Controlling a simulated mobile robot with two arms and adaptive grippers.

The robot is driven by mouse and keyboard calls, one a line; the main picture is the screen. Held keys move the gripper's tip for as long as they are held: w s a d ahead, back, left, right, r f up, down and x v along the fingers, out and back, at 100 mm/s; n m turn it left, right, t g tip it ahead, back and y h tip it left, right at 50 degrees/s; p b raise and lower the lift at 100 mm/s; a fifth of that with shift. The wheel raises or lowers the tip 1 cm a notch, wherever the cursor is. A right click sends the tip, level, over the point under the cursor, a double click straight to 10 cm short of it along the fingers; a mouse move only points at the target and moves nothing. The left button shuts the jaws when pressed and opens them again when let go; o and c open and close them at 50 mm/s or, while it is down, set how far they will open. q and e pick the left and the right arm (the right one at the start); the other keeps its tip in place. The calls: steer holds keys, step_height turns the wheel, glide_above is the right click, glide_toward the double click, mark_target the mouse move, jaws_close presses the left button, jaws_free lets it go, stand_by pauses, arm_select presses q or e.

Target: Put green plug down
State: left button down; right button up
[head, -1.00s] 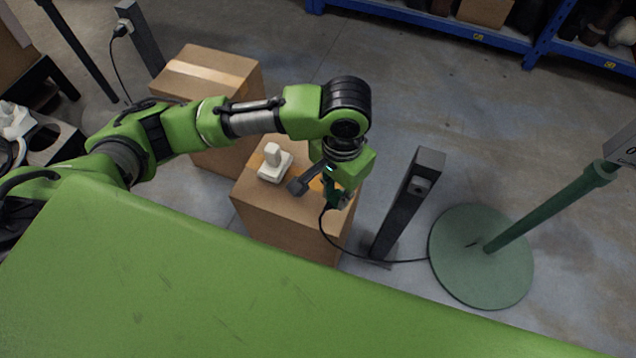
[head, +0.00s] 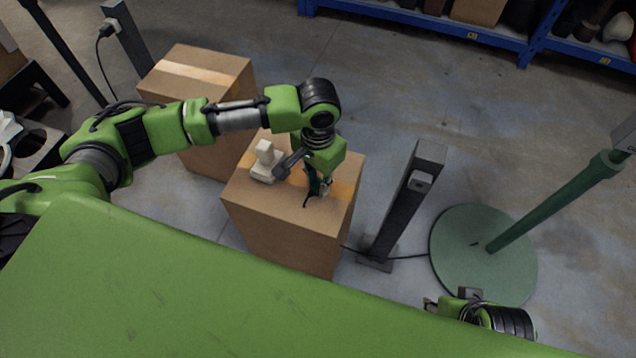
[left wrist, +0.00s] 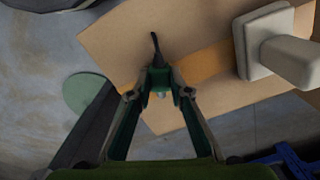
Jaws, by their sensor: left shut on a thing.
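My left gripper (head: 318,190) is low over the top of the front cardboard box (head: 285,228), pointing down. It is shut on the green plug (left wrist: 158,80), which shows between the two fingertips in the left wrist view. A short piece of black cable (left wrist: 155,45) comes out of the plug. In the head view the plug is mostly hidden by the fingers. I cannot tell whether it touches the box top. My right gripper (head: 436,305) is at the lower right, partly in view; its finger opening is unclear.
A white block-shaped object (head: 265,165) stands on the same box, left of my gripper. A dark post with a socket (head: 405,200) stands right of the box. A green round stand base (head: 470,270) is further right. Another cardboard box (head: 190,105) stands behind.

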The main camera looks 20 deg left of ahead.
arm_select(q)
steer(key=shift+f, duration=0.15)
arm_select(e)
steer(key=shift+s+r, duration=0.1)
steer(key=shift+r, duration=0.2)
steer(key=shift+f, duration=0.1)
arm_select(q)
steer(key=shift+f, duration=0.1)
steer(key=c, duration=1.9)
jaws_free()
arm_select(e)
steer(key=shift+f, duration=0.25)
